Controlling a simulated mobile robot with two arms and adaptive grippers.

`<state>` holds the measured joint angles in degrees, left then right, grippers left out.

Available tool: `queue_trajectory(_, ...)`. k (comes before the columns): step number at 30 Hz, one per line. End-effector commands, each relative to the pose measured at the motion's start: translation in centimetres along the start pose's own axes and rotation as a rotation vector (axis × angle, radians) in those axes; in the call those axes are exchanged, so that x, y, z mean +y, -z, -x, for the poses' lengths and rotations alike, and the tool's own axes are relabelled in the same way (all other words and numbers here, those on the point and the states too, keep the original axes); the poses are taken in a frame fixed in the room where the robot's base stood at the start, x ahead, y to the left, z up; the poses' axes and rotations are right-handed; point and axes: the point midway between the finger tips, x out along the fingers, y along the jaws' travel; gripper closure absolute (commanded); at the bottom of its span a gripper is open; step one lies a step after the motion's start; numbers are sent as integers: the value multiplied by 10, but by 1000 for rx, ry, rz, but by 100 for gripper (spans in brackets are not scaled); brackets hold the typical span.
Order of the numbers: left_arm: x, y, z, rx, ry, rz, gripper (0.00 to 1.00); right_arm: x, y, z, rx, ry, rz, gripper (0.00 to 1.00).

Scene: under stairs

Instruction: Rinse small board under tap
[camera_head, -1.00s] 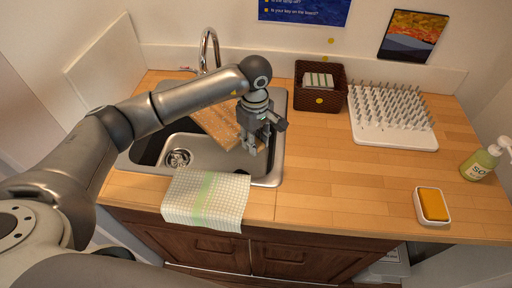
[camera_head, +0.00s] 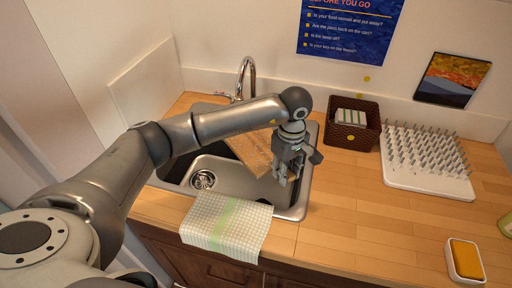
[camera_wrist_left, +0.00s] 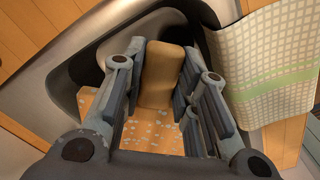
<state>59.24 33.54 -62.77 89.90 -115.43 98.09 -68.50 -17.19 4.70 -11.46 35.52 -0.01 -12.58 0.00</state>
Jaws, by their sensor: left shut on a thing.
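The small wooden board (camera_head: 247,150) is tilted over the sink (camera_head: 226,180), near the tap (camera_head: 250,75). My left gripper (camera_head: 285,176) is over the right part of the basin, shut on the board. In the left wrist view the board's brown end (camera_wrist_left: 165,75) lies between the fingers, and pale wet-looking spots cover its face (camera_wrist_left: 152,135). My arm hides part of the board and the tap's lower part. I cannot tell whether water is running. My right gripper is not in view.
A checked cloth (camera_head: 228,222) hangs over the sink's front edge. A brown basket (camera_head: 352,133), a white pegged drying rack (camera_head: 428,188) and a yellow sponge in a dish (camera_head: 466,258) stand to the right. The counter (camera_head: 345,205) between them is clear.

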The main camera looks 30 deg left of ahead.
Motion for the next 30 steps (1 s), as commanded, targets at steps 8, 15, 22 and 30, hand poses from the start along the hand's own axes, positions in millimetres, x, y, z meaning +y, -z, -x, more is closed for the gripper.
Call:
queue_trajectory(8,1,0,1,2,-2,1,100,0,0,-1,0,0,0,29)
queue_trajectory(15,-4,5,0,3,-2,2,100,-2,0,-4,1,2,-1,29)
queue_trajectory(22,-8,7,1,1,-2,1,100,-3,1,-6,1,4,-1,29)
queue_trajectory(30,-6,5,0,1,-2,0,100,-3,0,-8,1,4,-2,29)
